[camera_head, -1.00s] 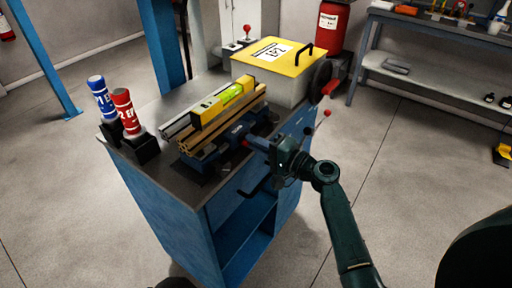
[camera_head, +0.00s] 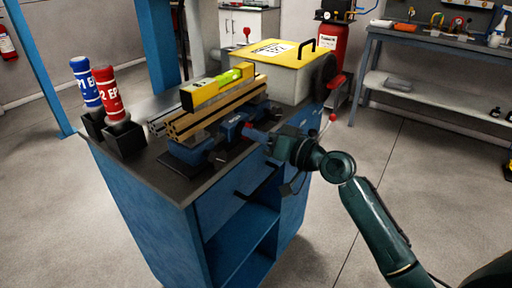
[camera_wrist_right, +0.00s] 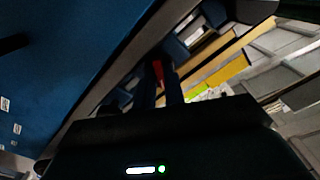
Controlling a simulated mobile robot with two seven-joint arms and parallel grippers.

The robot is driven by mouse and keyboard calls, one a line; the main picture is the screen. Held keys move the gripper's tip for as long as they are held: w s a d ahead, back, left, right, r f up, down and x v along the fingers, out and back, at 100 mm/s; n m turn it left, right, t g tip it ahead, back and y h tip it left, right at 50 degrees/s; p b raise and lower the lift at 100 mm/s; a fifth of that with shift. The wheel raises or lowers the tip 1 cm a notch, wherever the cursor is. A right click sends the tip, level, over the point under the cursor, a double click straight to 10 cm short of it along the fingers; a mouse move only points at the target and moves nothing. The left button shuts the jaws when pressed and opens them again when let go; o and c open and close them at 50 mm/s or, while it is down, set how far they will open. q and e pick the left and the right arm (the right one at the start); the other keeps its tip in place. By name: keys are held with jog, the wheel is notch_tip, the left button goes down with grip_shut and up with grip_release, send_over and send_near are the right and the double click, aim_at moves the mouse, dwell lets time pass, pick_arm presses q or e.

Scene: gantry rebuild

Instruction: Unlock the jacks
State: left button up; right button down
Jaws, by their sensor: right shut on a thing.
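Blue clamping jacks (camera_head: 232,127) sit on the bench top under tan and grey profiles (camera_head: 222,108). A red-tipped handle (camera_head: 254,134) sticks out from the jacks toward my right gripper (camera_head: 268,142), at the front edge of the bench. In the right wrist view, the red part (camera_wrist_right: 157,72) shows between the two dark fingers (camera_wrist_right: 160,82), and the gripper is shut on it. The fingers and gripper body hide much of the handle and its joint. My left gripper is not in view.
A yellow level (camera_head: 218,86) lies on the profiles. Blue (camera_head: 86,82) and red (camera_head: 107,92) bottles stand in black holders at the left. A yellow-lidded box (camera_head: 275,75) stands behind, with a dark handwheel (camera_head: 325,70). The floor (camera_head: 345,215) beside the bench is clear.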

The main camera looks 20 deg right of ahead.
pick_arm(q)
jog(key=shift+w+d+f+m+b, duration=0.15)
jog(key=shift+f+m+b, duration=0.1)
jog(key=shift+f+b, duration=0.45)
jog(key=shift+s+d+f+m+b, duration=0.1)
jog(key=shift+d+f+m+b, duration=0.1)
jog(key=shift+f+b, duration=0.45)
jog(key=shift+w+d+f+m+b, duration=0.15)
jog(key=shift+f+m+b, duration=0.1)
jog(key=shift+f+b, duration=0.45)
pick_arm(e)
jog(key=shift+f+n, duration=0.1)
jog(key=shift+n, duration=3)
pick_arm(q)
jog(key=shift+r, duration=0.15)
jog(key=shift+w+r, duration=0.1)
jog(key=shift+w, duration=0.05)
pick_arm(e)
jog(key=c, duration=1.8)
grip_release()
jog(key=shift+o, duration=0.2)
